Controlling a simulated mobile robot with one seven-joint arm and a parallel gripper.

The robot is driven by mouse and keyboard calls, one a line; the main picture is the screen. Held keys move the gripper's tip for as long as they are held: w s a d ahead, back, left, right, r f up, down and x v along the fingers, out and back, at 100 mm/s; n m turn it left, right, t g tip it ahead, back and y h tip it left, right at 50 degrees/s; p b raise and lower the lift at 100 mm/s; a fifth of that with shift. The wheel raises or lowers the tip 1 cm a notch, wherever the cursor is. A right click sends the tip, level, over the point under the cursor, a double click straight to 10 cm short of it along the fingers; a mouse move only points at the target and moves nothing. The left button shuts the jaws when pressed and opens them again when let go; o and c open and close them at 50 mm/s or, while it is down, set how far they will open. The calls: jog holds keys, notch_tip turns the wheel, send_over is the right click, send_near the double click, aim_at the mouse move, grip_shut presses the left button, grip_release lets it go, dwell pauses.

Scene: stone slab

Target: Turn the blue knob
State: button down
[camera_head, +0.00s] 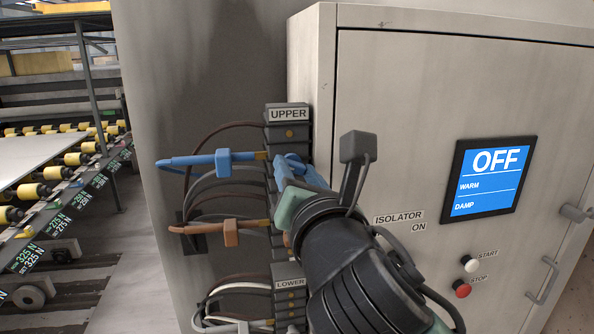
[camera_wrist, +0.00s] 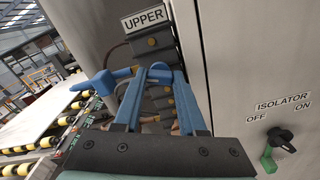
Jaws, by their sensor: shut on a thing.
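My gripper (camera_head: 287,166) has blue fingers and reaches to the black terminal block (camera_head: 288,115) labelled UPPER. In the wrist view its fingertips (camera_wrist: 160,73) come close together, shut on a small blue part at the block.
An orange plug-like piece (camera_head: 231,232) and several cables lie below. The grey cabinet (camera_head: 420,110) carries a display (camera_head: 491,177) reading OFF. The isolator (camera_wrist: 281,140), with a green handle, is right of my gripper. A roller conveyor (camera_head: 60,175) stands far left.

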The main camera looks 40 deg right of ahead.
jog(key=shift+m+b, duration=0.3)
jog(key=m+b, duration=0.2)
jog(key=shift+f+m, duration=0.15)
jog(key=shift+m, duration=0.15)
jog(key=m+b, duration=0.2)
jog(key=m, duration=0.2)
jog(key=shift+m+b, duration=0.3)
jog(key=m+b, duration=0.1)
jog(key=m, duration=0.3)
jog(key=shift+m, duration=0.3)
jog(key=m, duration=1)
jog(key=shift+m+p, duration=0.4)
jog(key=m+p, duration=0.1)
jog(key=m, duration=0.5)
